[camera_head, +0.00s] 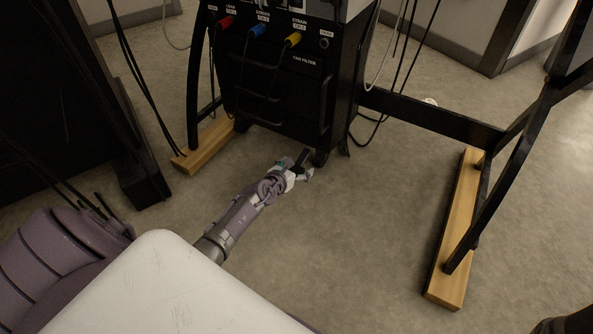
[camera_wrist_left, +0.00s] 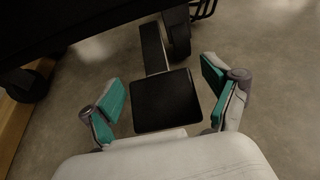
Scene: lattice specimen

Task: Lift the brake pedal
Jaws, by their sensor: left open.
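The brake pedal is a black square pad (camera_wrist_left: 167,103) on a flat black lever in the left wrist view. The lever runs up under the black cabinet. In the head view only a small dark part of the pedal (camera_head: 304,156) shows at the cabinet's lower edge, partly hidden by my gripper. My left gripper (camera_head: 301,173) is low over the floor in front of it. In the left wrist view its teal-padded fingers (camera_wrist_left: 163,92) are open, one on each side of the pad, with visible gaps. My right gripper is not in view.
The black wheeled cabinet (camera_head: 275,90) stands above the pedal, with a caster (camera_wrist_left: 178,32) beside the lever. A black frame on wooden feet (camera_head: 457,225) stands at right; another wooden foot (camera_head: 204,146) is at left. Cables hang around. The floor (camera_head: 365,220) between is clear.

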